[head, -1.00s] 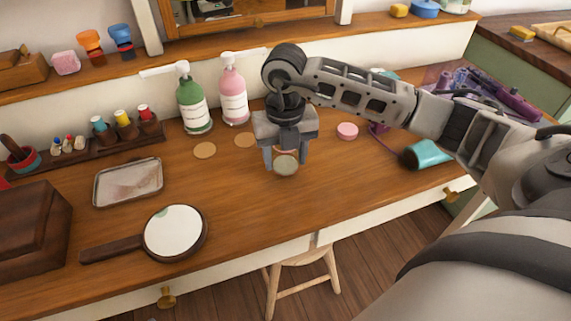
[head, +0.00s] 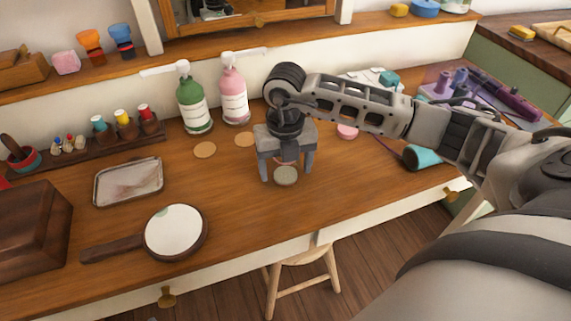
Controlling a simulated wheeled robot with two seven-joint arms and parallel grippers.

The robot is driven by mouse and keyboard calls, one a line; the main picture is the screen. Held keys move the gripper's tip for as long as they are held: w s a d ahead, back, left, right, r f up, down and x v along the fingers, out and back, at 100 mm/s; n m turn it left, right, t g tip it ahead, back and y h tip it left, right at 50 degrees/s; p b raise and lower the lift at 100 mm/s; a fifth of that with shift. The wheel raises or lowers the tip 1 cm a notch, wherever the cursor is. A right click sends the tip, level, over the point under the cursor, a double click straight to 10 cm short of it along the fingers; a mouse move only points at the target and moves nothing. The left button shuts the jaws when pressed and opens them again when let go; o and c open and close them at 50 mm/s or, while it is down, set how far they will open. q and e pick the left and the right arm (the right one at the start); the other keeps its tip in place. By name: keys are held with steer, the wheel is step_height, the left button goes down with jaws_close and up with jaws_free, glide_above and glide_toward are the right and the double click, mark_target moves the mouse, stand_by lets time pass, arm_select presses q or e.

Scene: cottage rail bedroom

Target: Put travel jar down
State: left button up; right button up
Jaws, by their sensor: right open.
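The travel jar (head: 286,176) looks like a small round jar with a pale grey-green top. It appears to stand upright on the wooden desk (head: 235,210), near the middle of the head view. My right gripper (head: 285,170) points down over it with its fingers spread, one on each side of the jar. There is a visible gap between each finger and the jar. The gripper hides the desk just behind the jar. My left gripper is not in view.
A pink round item (head: 347,132) and a teal cylinder (head: 421,157) lie right. A hand mirror (head: 174,232) and tray (head: 128,182) lie left.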

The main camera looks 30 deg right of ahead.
steer(key=shift+r, duration=0.6)
step_height(320, 180, up, 11)
